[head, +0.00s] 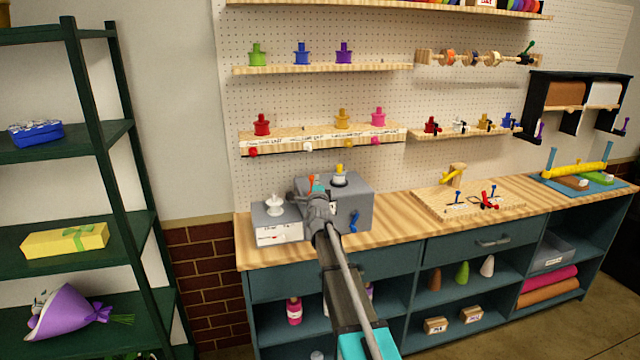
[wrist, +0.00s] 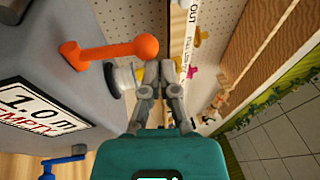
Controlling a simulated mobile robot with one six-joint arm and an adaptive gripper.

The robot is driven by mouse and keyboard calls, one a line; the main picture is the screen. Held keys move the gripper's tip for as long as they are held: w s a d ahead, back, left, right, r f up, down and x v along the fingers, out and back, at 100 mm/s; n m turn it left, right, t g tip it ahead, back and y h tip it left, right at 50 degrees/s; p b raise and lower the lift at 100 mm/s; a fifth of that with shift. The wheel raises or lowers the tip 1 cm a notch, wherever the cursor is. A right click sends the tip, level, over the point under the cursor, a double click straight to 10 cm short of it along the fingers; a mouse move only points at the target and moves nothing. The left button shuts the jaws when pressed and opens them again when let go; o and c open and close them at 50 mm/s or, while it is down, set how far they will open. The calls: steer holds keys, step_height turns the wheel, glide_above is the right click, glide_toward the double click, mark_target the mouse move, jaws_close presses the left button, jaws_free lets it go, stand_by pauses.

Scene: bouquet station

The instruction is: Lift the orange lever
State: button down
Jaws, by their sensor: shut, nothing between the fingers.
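The orange lever (wrist: 108,50) has a round orange knob at one end and a pivot on the grey machine box (wrist: 50,90) at the other. In the head view the lever (head: 311,181) shows small at the top of the box (head: 355,213), partly behind my arm. My gripper (wrist: 166,68) is shut and empty, its fingertips close beside the knob. I cannot tell whether they touch it. In the head view my gripper (head: 318,190) is at the box's top front edge, hard to make out.
A white-knobbed unit (head: 276,220) stands to the left. A wooden board with small valves (head: 475,203) lies to the right.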

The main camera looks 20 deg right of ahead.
steer(key=shift+a+p+x, duration=0.15)
steer(key=shift+p+x, duration=0.05)
steer(key=shift+x, duration=0.65)
steer(key=shift+a+p+x, duration=0.2)
steer(key=shift+x, duration=0.7)
steer(key=shift+r, duration=0.1)
steer(key=shift+s+r, duration=0.1)
steer(key=shift+s+d+r+p, duration=0.35)
steer(key=shift+s+r+p, duration=0.2)
steer(key=shift+s+p, duration=0.1)
steer(key=s+r+p, duration=0.7)
steer(key=s, duration=0.2)
steer(key=shift+a, duration=0.5)
steer(key=shift+f, duration=0.1)
